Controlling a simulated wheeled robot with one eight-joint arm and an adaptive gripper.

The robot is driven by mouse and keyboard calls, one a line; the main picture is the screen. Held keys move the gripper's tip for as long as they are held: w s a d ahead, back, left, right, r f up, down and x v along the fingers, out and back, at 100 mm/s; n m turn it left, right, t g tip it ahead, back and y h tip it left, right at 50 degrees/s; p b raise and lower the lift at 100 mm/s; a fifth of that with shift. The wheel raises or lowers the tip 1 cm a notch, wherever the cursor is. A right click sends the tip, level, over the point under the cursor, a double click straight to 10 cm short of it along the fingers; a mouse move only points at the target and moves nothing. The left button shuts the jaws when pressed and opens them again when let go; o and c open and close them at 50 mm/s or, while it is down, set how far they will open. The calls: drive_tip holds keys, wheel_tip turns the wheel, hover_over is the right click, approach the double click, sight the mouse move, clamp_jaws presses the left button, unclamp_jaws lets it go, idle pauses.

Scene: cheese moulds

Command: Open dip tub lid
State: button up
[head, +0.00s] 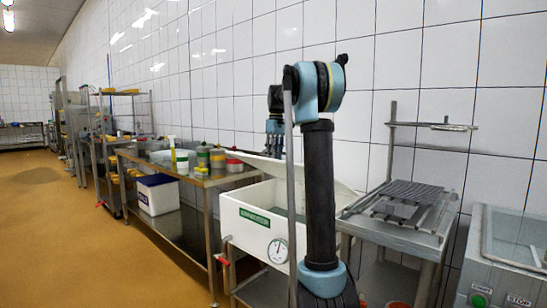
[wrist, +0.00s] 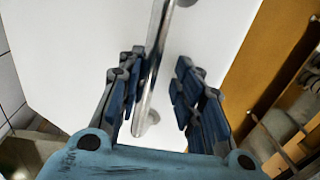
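The white dip tub (head: 250,218) stands right of centre in the head view, with a green label and a round dial on its front. Its white lid (head: 262,164) is tilted up above the tub, and a grey opening shows beneath it. My arm hides part of both. In the wrist view the lid (wrist: 75,45) fills much of the picture, with a metal bar handle (wrist: 155,70) running along it. My gripper (wrist: 160,85) is open, with its blue finger pads on either side of the handle. The left pads are close to the bar; the right pads are clearly apart from it.
A steel table (head: 190,178) with several tubs and bottles stands left of the dip tub. A white and blue box (head: 157,194) sits on its lower shelf. A draining rack (head: 400,205) is to the right, then a machine with buttons (head: 510,260). Floor at left is clear.

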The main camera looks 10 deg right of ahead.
drive_tip(key=shift+s+r, duration=0.55)
drive_tip(key=shift+s, duration=0.1)
drive_tip(key=shift+r, duration=0.2)
drive_tip(key=w+d+r, duration=0.2)
drive_tip(key=r, duration=0.7)
drive_tip(key=w+d+r, duration=0.1)
drive_tip(key=d+r, duration=0.1)
drive_tip(key=r, duration=0.7)
drive_tip(key=shift+w+d+r, duration=0.2)
drive_tip(key=shift+w+r, duration=0.15)
drive_tip(key=shift+r, duration=0.05)
idle(0.9)
